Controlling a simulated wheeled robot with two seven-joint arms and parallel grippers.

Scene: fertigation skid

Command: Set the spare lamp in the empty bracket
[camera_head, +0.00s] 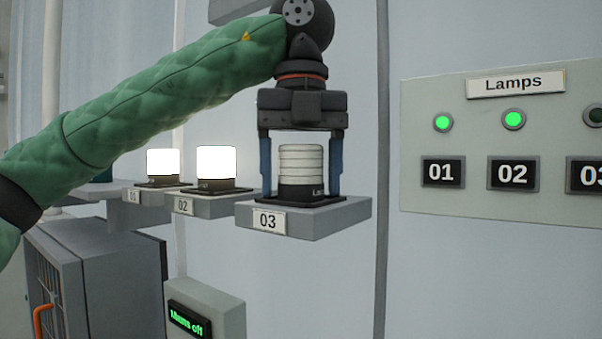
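The spare lamp (300,160), with a pale ribbed top and a dark base, stands upright and unlit at the bracket labelled 03 (330,218). Its base is over the dark plate on that bracket; whether it is fully seated I cannot tell. My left gripper (300,188) points down over the lamp, one blue finger on each side. A narrow gap shows between each finger and the lamp, so the gripper is open around it. My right gripper is not in view.
Lit lamps stand on bracket 02 (207,207) and bracket 01 (150,197) to the left. A Lamps panel (440,100) at right has green lights for 01 and 02 and a dark one for 03. A "Mains off" box (205,312) is below.

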